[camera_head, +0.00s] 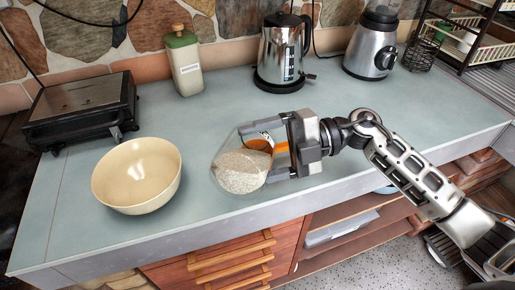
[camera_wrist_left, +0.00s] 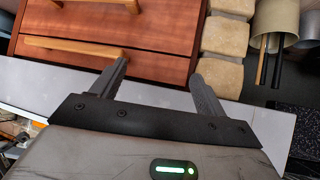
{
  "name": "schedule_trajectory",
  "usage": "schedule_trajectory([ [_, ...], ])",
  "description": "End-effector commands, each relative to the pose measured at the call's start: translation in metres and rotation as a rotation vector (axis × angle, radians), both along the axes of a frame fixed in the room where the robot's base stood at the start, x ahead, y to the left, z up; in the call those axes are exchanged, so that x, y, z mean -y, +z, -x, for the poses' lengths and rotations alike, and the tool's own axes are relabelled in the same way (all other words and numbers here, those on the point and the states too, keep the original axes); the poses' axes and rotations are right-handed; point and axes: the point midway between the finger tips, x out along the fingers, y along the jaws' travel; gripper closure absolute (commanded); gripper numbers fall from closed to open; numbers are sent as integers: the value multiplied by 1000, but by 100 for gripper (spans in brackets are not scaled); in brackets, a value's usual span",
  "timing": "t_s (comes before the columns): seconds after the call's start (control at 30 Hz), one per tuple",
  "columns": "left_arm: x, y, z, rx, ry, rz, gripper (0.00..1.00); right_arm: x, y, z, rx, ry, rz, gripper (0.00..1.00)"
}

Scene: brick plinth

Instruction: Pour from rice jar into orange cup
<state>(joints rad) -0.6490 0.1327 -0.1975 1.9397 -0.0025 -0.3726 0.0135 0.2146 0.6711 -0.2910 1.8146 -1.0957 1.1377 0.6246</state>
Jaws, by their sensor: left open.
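The rice jar (camera_head: 241,174) is clear glass with white rice in its lower part. It is in the head view, over the front middle of the counter. My right gripper (camera_head: 258,153) comes in from the right with its fingers around the jar. The orange cup (camera_head: 260,144) shows between those fingers, partly hidden by the jar and the gripper; I cannot tell the gap between cup and jar. My left gripper (camera_wrist_left: 160,72) is open and empty in the left wrist view, in front of the wooden drawers. It is outside the head view.
A cream bowl (camera_head: 137,175) stands left of the jar. A black grill (camera_head: 82,110), a green-lidded canister (camera_head: 184,62), a kettle (camera_head: 283,55) and a blender (camera_head: 373,45) stand along the back. The counter (camera_head: 215,105) is bare between bowl and canister.

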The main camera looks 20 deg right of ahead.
Motion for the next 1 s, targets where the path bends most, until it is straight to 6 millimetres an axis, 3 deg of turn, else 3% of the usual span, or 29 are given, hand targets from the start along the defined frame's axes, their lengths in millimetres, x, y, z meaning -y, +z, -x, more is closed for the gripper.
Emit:
schedule_trajectory([
  [1.0, 0, 0, 1, -2, -1, 0, 26, 2, 3, -3, -54, -1, -39, 63],
])
